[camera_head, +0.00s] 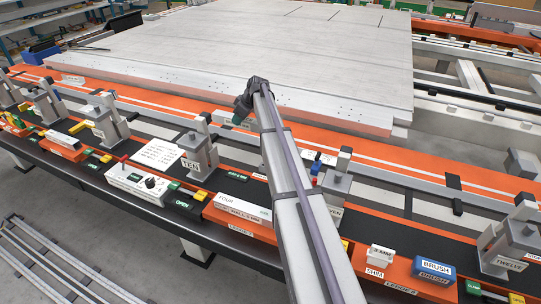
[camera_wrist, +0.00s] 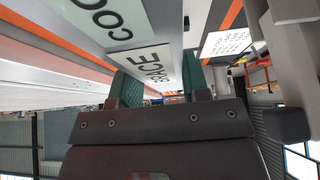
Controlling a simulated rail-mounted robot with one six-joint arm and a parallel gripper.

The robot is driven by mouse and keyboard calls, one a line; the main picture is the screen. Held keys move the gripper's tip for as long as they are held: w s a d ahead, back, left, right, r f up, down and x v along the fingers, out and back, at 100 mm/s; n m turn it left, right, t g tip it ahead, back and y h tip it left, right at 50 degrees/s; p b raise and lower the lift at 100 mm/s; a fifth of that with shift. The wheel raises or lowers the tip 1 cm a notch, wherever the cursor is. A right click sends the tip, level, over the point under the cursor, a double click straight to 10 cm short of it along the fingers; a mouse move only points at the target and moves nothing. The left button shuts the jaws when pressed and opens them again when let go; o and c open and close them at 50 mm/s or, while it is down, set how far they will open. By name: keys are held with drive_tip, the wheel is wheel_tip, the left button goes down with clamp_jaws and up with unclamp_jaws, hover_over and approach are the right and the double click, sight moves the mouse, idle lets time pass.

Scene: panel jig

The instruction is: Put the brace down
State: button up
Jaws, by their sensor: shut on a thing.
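The brace (camera_wrist: 143,62) is a pale block with its name in dark letters, seen close up in the wrist view. My gripper (camera_wrist: 163,82) has green finger pads on both sides of it and is shut on it. In the head view my gripper (camera_head: 241,113) is at the far end of my arm, over the orange rail beside the big panel. A pale bar (camera_head: 221,117) shows beside it there and may be the brace. I cannot tell whether the brace touches the surface under it.
A pale plate lettered "COO" (camera_wrist: 105,18) is close to the brace. The large grey panel (camera_head: 300,50) lies behind my gripper. Clamp post TEN (camera_head: 198,152) stands to the left, near a white paper sheet (camera_head: 158,153). A white FOUR box (camera_head: 240,208) and a blue BRUSH block (camera_head: 433,270) are on the near ledge.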

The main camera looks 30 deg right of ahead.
drive_tip(key=shift+s+a+f, duration=0.1)
drive_tip(key=shift+s+f, duration=0.1)
drive_tip(key=shift+s, duration=0.3)
drive_tip(key=shift+s+a+f, duration=0.1)
drive_tip(key=shift+s+f, duration=0.05)
drive_tip(key=shift+s, duration=0.3)
drive_tip(key=shift+w+f, duration=0.1)
drive_tip(key=f+b, duration=0.6)
drive_tip(key=shift+w+a, duration=0.1)
drive_tip(key=shift+w, duration=0.2)
wheel_tip(320, 180, down, 4)
drive_tip(key=b, duration=0.4)
drive_tip(key=shift+s+f+b, duration=0.1)
drive_tip(key=shift+f+b, duration=0.05)
drive_tip(key=shift+b, duration=0.15)
drive_tip(key=shift+r+p, duration=0.3)
drive_tip(key=shift+c, duration=0.4)
drive_tip(key=shift+f, duration=0.25)
drive_tip(key=o, duration=1.2)
drive_tip(key=shift+r, duration=0.1)
